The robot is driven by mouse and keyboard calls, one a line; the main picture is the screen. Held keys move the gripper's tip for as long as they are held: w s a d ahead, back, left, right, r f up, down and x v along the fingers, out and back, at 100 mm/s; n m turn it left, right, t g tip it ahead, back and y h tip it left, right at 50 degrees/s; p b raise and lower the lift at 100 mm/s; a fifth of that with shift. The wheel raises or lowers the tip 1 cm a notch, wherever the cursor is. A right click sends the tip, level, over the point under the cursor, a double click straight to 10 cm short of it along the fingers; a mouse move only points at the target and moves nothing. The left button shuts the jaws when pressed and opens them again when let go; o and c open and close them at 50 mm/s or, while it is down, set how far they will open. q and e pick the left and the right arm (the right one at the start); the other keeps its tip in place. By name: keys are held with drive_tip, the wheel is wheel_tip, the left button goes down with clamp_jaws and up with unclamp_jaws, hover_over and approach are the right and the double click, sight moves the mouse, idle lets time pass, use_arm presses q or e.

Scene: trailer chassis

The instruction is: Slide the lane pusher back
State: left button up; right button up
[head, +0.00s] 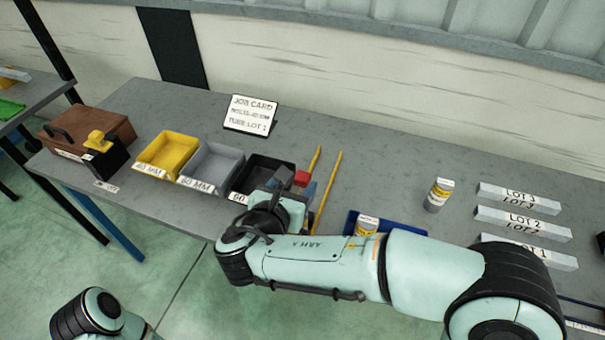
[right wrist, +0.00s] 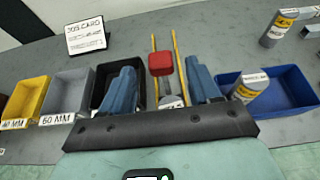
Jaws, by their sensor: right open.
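The lane pusher shows as a red block (right wrist: 160,64) on a grey piece, between two yellow rails (right wrist: 178,70), in the right wrist view. In the head view the red block (head: 301,178) is partly hidden by my right gripper (head: 293,186), beside the yellow rails (head: 328,190). My right gripper (right wrist: 162,84) is open, its blue fingers apart on either side of the red block and grey piece. I see no clear contact. My left gripper is out of view; only part of the left arm shows at lower left.
Yellow (head: 167,151), grey (head: 211,165) and black (head: 262,175) bins stand left of the rails. A blue tray (right wrist: 290,84) with a labelled tube (right wrist: 247,88) lies to the right. Another tube (head: 438,195) and white lot strips (head: 519,198) stand farther right. A job card (head: 250,115) stands behind.

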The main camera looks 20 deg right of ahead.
sight(302, 175)
drive_tip(key=x, duration=0.5)
drive_tip(key=shift+w+d+f, duration=0.15)
drive_tip(key=shift+w, duration=0.15)
clamp_jaws()
